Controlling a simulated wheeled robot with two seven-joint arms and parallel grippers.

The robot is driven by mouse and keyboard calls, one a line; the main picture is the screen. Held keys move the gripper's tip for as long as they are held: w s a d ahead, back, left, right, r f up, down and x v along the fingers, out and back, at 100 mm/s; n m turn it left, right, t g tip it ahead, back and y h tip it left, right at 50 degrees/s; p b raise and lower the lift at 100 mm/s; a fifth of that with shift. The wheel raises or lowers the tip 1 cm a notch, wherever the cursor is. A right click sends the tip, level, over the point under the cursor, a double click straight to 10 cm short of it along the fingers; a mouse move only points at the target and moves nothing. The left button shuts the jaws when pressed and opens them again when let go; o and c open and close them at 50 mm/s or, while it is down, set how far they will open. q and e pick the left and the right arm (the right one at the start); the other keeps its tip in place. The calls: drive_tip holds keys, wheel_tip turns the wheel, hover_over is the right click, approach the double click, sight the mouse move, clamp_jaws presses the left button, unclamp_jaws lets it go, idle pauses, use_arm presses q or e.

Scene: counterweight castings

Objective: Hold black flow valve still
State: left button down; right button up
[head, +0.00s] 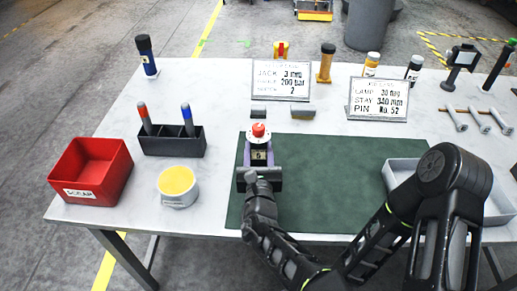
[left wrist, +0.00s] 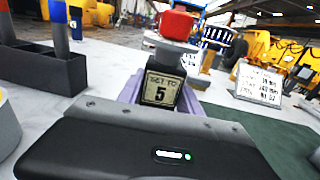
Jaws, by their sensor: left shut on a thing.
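The black flow valve (head: 260,143) stands upright on the green mat (head: 330,180), near its left edge. It has a red knob, a pale round collar and a label with a 5. In the left wrist view the valve (left wrist: 161,90) is straight ahead, its label reading "SET TO 5". My left gripper (head: 258,160) is shut on the valve, with purple fingers along both its sides. The valve's lower part is hidden behind the gripper body. My right gripper is not in view.
Left of the mat are a red bin (head: 92,170), a dark holder (head: 172,142) with two pens and a yellow-topped tin (head: 177,187). Two signs (head: 281,80) (head: 378,98) stand behind. A grey tray (head: 402,170) is at right. The mat's middle is clear.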

sight(260, 165)
use_arm(q)
drive_tip(key=shift+f+b, duration=0.4)
drive_tip(key=shift+f, duration=0.2)
drive_tip(key=shift+f+b, duration=0.7)
drive_tip(key=shift+f, duration=0.05)
drive_tip(key=shift+d+f, duration=0.1)
drive_tip(key=shift+s+d+f+b, duration=0.1)
drive_tip(key=shift+f+b, duration=0.2)
drive_tip(key=shift+b, duration=0.05)
idle(0.5)
